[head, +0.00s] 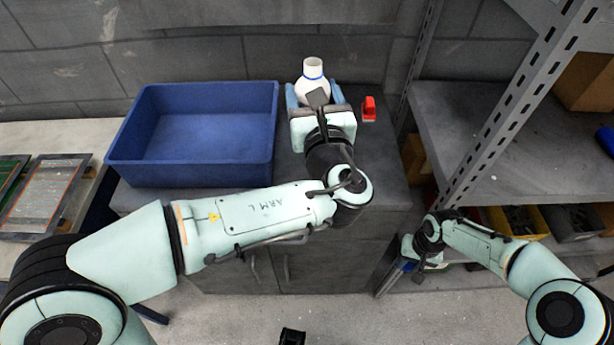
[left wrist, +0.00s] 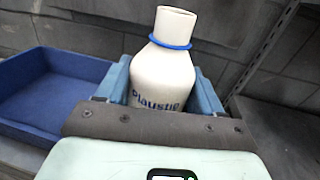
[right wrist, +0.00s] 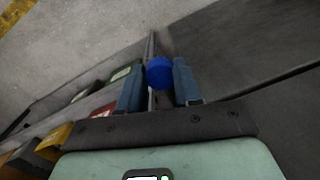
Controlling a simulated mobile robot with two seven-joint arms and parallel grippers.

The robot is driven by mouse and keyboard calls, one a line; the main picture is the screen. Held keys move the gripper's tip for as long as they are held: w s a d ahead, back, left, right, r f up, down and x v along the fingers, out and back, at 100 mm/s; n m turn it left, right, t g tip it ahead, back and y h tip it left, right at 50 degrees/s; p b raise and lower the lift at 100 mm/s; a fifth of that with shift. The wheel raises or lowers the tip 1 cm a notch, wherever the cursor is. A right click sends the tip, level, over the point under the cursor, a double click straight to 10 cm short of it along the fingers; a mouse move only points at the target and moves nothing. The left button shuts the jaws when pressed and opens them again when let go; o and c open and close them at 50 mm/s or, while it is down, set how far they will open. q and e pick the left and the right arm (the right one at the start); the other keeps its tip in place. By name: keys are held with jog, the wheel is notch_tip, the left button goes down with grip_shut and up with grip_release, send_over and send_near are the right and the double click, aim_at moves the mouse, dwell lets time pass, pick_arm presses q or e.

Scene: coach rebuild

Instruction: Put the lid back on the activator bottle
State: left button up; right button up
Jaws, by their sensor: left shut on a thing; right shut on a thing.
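A white bottle (head: 313,68) with blue lettering stands upright at the back of the grey cabinet. In the left wrist view the bottle (left wrist: 163,75) has a blue ring around its neck and a bare, uncovered mouth. My left gripper (head: 314,98) is shut on the bottle's body, one finger on each side. My right gripper (head: 404,258) is low at the right, beside the cabinet and well apart from the bottle. In the right wrist view a round blue lid (right wrist: 160,73) is held between its fingertips.
A blue crate (head: 190,178) sits on the cabinet left of the bottle. A small red object (head: 369,108) stands right of it. A metal shelf (head: 470,130) with an upright post rises at the right. A dark object (head: 292,337) lies on the floor.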

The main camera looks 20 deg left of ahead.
aim_at(405, 271)
pick_arm(q)
jog(key=shift+a+r, duration=0.15)
jog(key=shift+r, duration=0.05)
pick_arm(e)
jog(key=shift+f, duration=0.1)
pick_arm(q)
jog(key=shift+s, duration=0.15)
pick_arm(e)
jog(key=shift+d, duration=0.1)
